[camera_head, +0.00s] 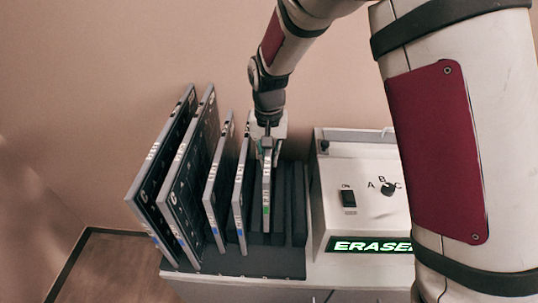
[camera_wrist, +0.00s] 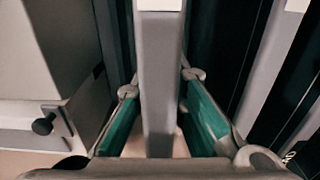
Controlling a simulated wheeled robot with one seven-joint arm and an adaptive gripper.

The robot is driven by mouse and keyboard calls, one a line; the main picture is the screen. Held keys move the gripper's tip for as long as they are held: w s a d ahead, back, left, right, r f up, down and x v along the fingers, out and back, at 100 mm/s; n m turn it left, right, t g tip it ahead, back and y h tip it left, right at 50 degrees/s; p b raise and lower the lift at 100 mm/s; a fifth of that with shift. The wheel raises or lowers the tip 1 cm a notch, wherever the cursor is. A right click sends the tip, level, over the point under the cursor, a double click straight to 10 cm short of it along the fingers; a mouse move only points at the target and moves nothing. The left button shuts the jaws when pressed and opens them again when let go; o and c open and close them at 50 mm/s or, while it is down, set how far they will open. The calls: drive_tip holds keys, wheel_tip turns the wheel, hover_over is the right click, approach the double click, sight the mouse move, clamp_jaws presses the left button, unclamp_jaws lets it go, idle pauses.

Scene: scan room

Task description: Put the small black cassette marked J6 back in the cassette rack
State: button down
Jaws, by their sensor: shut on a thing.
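My gripper (camera_head: 268,146) is shut on a narrow cassette (camera_head: 266,195) with a grey edge and a green mark low on it. The label is too small to read as J6. The cassette stands upright among the black dividers of the cassette rack (camera_head: 240,264), in the right part. I cannot tell if its bottom rests on the slot floor. In the wrist view the cassette's grey edge (camera_wrist: 160,85) runs between my gripper's two green-padded fingers (camera_wrist: 161,82), which lie along both its sides.
Two large cassettes (camera_head: 180,185) and two smaller ones (camera_head: 241,195) with blue marks stand to the left in the rack. Empty slots (camera_head: 299,205) show to the right. The eraser machine (camera_head: 330,205), with a switch, a knob and a lit sign, adjoins the rack on the right.

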drive_tip(key=shift+f+b, duration=1.2)
drive_tip(key=shift+f, duration=2.75)
drive_tip(key=shift+f, duration=0.1)
drive_tip(key=c, duration=1.5)
unclamp_jaws()
drive_tip(key=shift+c, duration=0.2)
wheel_tip(320, 180, up, 12)
